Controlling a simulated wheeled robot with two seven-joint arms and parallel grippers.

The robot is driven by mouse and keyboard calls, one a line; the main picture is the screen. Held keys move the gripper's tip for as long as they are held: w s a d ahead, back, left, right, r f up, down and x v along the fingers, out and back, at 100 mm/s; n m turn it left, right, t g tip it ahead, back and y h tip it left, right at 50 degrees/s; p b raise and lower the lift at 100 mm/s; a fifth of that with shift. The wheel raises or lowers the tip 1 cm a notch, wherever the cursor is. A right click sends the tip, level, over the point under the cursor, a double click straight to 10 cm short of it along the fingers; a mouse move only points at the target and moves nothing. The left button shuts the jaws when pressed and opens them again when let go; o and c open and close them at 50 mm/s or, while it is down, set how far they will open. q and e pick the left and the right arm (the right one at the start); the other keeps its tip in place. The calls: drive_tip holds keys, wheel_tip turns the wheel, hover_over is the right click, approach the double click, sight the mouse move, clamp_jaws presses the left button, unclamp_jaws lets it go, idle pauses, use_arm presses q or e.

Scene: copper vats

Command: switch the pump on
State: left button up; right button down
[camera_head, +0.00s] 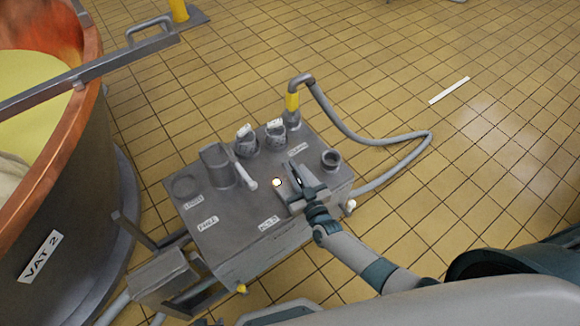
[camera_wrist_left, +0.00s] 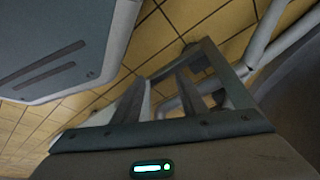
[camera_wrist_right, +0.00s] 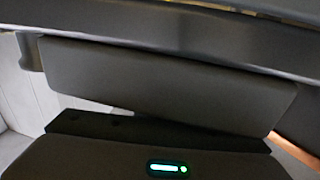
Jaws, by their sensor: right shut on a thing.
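A grey control box (camera_head: 235,212) stands on the tiled floor beside the vat. My right gripper (camera_head: 297,178) is over the right part of the box top, beside the lamp. It is shut on a small part there, mostly hidden by the fingers. In the right wrist view a dark plate fills the middle. My left gripper (camera_wrist_left: 165,85) looks open and empty, with floor tiles between its fingers.
A copper-rimmed vat (camera_head: 65,165) marked VAT 2 stands at the left, with a grey bar (camera_head: 90,72) across it. A grey hose (camera_head: 365,138) loops from a yellow-banded pipe (camera_head: 292,102) at the box's back.

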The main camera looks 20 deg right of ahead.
drive_tip(key=m+h, duration=0.1)
drive_tip(key=m+h+p, duration=0.1)
drive_tip(key=h, duration=0.1)
drive_tip(key=shift+d+h, duration=0.3)
use_arm(q)
drive_tip(key=shift+w+d+r+t, duration=0.55)
drive_tip(key=shift+w+d+t, duration=0.05)
drive_tip(key=shift+w+d, duration=0.25)
use_arm(e)
drive_tip(key=shift+d+m+h, duration=0.2)
drive_tip(key=shift+m+h, duration=0.3)
drive_tip(key=shift+h, duration=0.2)
drive_tip(key=shift+d+m+h, duration=0.2)
drive_tip(key=shift+m+h, duration=0.3)
drive_tip(key=shift+h, duration=0.2)
drive_tip(key=c, duration=1.8)
unclamp_jaws()
drive_tip(key=shift+c, duration=0.2)
use_arm(q)
drive_tip(key=shift+r, duration=0.1)
use_arm(e)
drive_tip(key=shift+s, duration=0.1)
